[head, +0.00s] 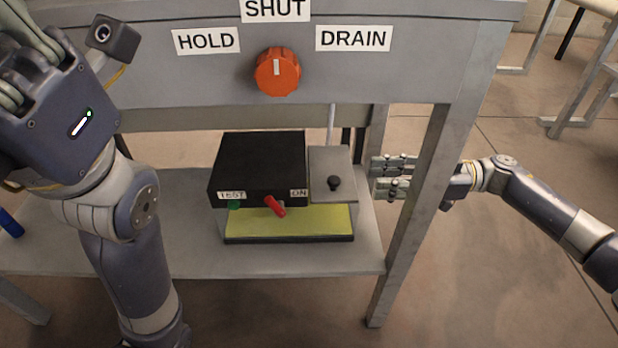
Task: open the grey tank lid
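The grey tank lid (330,160) is a flat grey plate with a black knob (334,183). It lies flat at the right side of the black box (258,165), on the lower shelf, and looks closed. My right gripper (381,177) is just right of the lid, reaching in past the table leg. Its fingers are spread apart, point left and hold nothing; I see a small gap between them and the lid. My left gripper (18,65) is at the top left, far from the lid. Its fingers are partly cut off by the picture edge.
Above is a grey panel with an orange dial (278,72). The grey table leg (420,200) stands close to my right gripper. The shelf (195,245) has free room left of the box.

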